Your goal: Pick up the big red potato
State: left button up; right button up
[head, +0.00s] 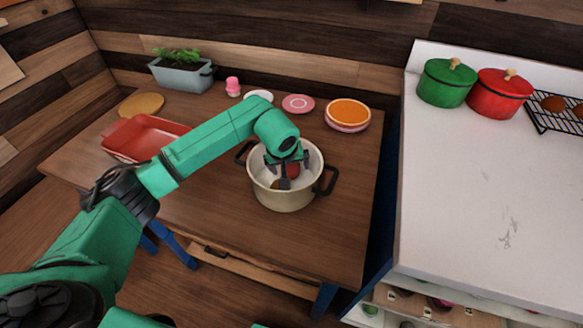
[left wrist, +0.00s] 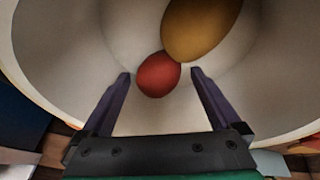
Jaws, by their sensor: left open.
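A red potato (left wrist: 158,74) lies inside a cream pot (head: 284,199) with dark handles on the wooden table. It also shows in the head view (head: 292,170), partly hidden by my gripper. A larger-looking yellow-brown potato (left wrist: 200,28) touches or nearly touches it in the pot. My left gripper (left wrist: 160,73) reaches down into the pot with its fingers apart. In the left wrist view, the red potato shows between the two fingertips, with a gap on each side. How deep the fingertips are beside it is hard to tell. My right gripper is not in view.
The pot's wall surrounds my left gripper. On the table are a red baking dish (head: 128,141), a planter (head: 181,77), a pink plate (head: 298,103) and an orange-topped bowl (head: 348,113). A white counter (head: 480,190) at right holds green (head: 445,84) and red (head: 498,96) pots.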

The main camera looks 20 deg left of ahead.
aim_at(289, 166)
pick_arm(q)
grip_shut()
jog(key=shift+r, duration=0.1)
jog(key=shift+r, duration=0.1)
notch_tip(289, 166, up, 20)
jog(key=b, duration=0.1)
